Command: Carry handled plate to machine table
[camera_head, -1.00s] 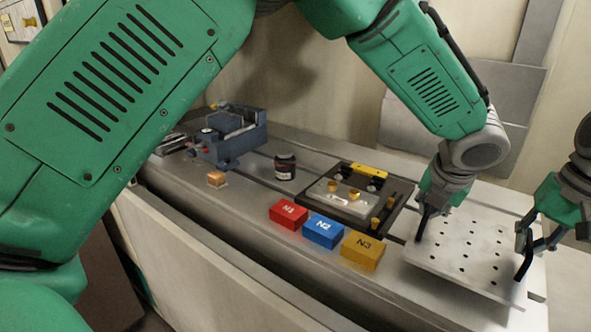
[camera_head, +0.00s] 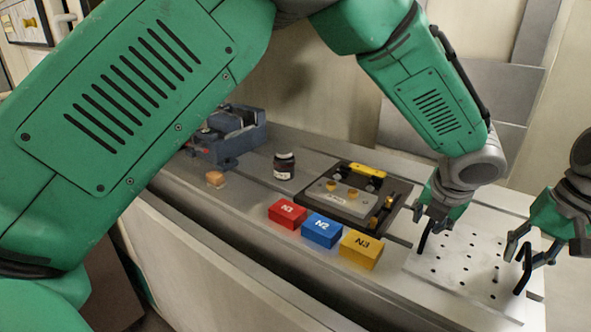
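The handled plate (camera_head: 462,264) is a light grey slab with rows of small holes, at the right end of the grey machine table (camera_head: 245,208). It appears to lie flat on the table. A dark curved handle (camera_head: 424,238) stands at its left side and another dark handle (camera_head: 522,274) at its right side. Contact with the handles is hard to tell.
Left of the plate are a yellow block (camera_head: 361,250), a blue block (camera_head: 322,230), a red block (camera_head: 288,214) and a dark fixture (camera_head: 350,193) with yellow parts.

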